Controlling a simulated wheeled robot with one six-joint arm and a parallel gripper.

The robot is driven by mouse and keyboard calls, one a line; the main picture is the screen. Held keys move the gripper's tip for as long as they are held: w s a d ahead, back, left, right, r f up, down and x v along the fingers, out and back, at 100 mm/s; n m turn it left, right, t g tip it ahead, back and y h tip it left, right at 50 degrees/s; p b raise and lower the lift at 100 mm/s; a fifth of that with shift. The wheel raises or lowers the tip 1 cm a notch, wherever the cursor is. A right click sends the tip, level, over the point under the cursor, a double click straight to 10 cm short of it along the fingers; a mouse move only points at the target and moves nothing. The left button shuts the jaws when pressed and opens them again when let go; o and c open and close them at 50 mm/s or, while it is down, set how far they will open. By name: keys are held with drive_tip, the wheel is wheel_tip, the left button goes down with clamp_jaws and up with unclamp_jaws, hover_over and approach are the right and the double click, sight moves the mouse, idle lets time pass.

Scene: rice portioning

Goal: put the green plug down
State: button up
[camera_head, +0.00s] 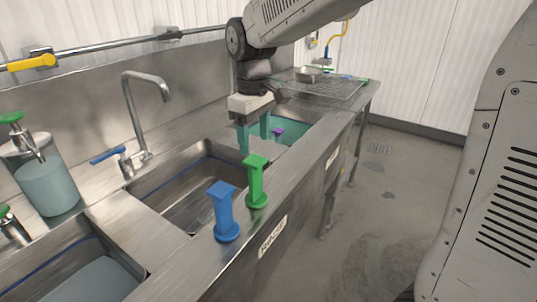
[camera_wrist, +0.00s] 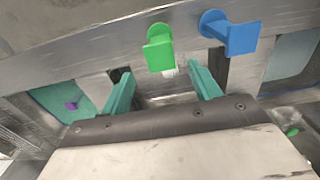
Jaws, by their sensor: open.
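The green plug (camera_head: 256,182) stands upright on the front ledge of the steel sink unit in the head view. The blue plug (camera_head: 225,212) stands upright beside it, nearer the camera. My gripper (camera_head: 254,138) is above the sinks, beyond the green plug, with its teal fingers apart and nothing between them. In the wrist view the green plug (camera_wrist: 159,50) and the blue plug (camera_wrist: 230,35) show beyond the fingertips. My open gripper (camera_wrist: 163,82) is clear of both plugs there.
The middle basin (camera_head: 190,190) looks empty. The far basin (camera_head: 297,130) holds teal liquid and a purple thing (camera_head: 278,132). A faucet (camera_head: 140,110) rises behind the middle basin. A wire rack (camera_head: 330,85) lies at the far end. A soap jar (camera_head: 45,180) stands at left.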

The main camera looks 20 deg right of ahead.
drive_tip(key=s+d+m, duration=0.3)
drive_tip(key=s+d, duration=0.1)
drive_tip(key=s, duration=0.9)
drive_tip(key=s+d+m+t, duration=0.1)
drive_tip(key=s+d+m, duration=0.3)
drive_tip(key=s, duration=0.9)
drive_tip(key=shift+d+f, duration=0.25)
